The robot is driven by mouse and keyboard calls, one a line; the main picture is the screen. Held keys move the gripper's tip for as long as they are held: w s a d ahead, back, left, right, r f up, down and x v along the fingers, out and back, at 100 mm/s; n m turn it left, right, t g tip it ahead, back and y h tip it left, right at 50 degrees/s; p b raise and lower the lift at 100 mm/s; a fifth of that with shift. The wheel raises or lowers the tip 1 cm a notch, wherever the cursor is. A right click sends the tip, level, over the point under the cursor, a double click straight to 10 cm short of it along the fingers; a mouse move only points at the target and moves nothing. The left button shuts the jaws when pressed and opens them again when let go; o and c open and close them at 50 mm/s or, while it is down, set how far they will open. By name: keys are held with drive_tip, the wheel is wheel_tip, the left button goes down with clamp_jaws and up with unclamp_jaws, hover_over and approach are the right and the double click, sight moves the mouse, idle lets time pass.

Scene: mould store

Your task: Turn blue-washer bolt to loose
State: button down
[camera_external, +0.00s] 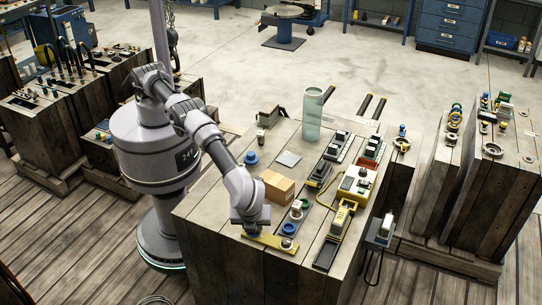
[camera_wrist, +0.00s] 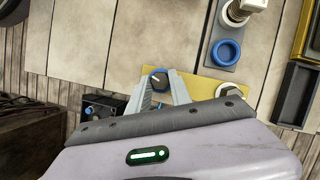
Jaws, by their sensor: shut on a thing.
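The blue-washer bolt (camera_wrist: 159,78) shows in the wrist view as a dark round head with a pale mark and a blue rim. It sits at the left part of a yellow plate (camera_wrist: 195,88). My gripper (camera_wrist: 160,88) is shut on the bolt, one finger on each side. In the external view my gripper (camera_external: 250,228) points down onto the left end of the yellow plate (camera_external: 268,241) and hides the bolt there. Any scale or label for loose is not readable.
A metal fitting (camera_external: 287,243) is at the plate's right end. A blue ring (camera_external: 289,229) and a green ring (camera_external: 303,204) lie just behind it. A cardboard-coloured block (camera_external: 278,187) and a tall green glass cylinder (camera_external: 312,113) stand farther back. Black-based devices (camera_external: 339,222) are to the right.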

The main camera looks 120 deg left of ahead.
drive_tip(key=shift+s+f, duration=0.1)
drive_tip(key=c, duration=1.2)
unclamp_jaws()
drive_tip(key=shift+o, duration=0.2)
